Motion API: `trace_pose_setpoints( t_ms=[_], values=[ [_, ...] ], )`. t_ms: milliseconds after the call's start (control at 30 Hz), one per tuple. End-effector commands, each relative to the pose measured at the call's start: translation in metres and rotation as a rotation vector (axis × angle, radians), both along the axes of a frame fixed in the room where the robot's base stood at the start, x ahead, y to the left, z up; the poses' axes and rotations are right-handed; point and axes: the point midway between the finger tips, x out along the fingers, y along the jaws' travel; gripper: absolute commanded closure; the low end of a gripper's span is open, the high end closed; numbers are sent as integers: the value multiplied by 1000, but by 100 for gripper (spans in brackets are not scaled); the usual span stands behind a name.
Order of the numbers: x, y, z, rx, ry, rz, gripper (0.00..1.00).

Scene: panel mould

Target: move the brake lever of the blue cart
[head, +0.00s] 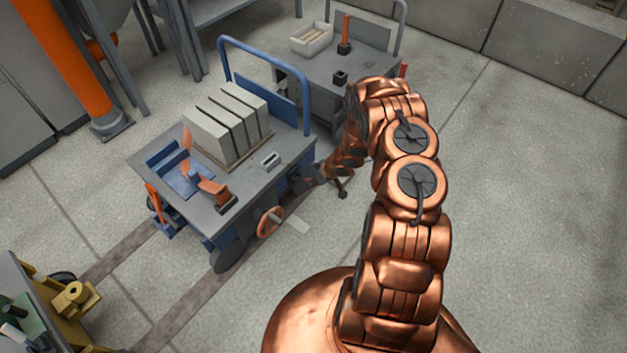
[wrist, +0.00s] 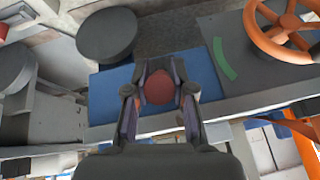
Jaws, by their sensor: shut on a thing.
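The blue cart (head: 290,152) stands left of my arm in the head view, with a grey top and a blue push handle. My gripper (head: 308,176) is low at the cart's right side. In the wrist view my gripper (wrist: 162,82) is shut on a round red knob (wrist: 158,90), which looks like the end of the brake lever. The lever's shaft is hidden behind the fingers. A green curved mark (wrist: 224,59) lies right of the knob. The knob is too small to make out in the head view.
An orange handwheel (head: 269,222) sits on the cart's near side, close to my gripper; it also shows in the wrist view (wrist: 284,32). Grey slabs (head: 215,133) stand on the cart. A grey cart (head: 365,65) is behind. Floor to the right is clear.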

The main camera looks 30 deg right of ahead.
Motion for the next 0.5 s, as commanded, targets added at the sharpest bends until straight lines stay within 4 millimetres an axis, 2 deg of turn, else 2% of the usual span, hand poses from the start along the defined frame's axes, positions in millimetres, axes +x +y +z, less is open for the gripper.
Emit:
trace_pose_setpoints(
  t_ms=[300, 333, 500],
  values=[
    [3, -1, 2, -1, -7, 0, 100],
    [3, -1, 2, -2, -7, -1, 75],
    [2, -1, 2, -1, -4, -1, 57]
  ],
)
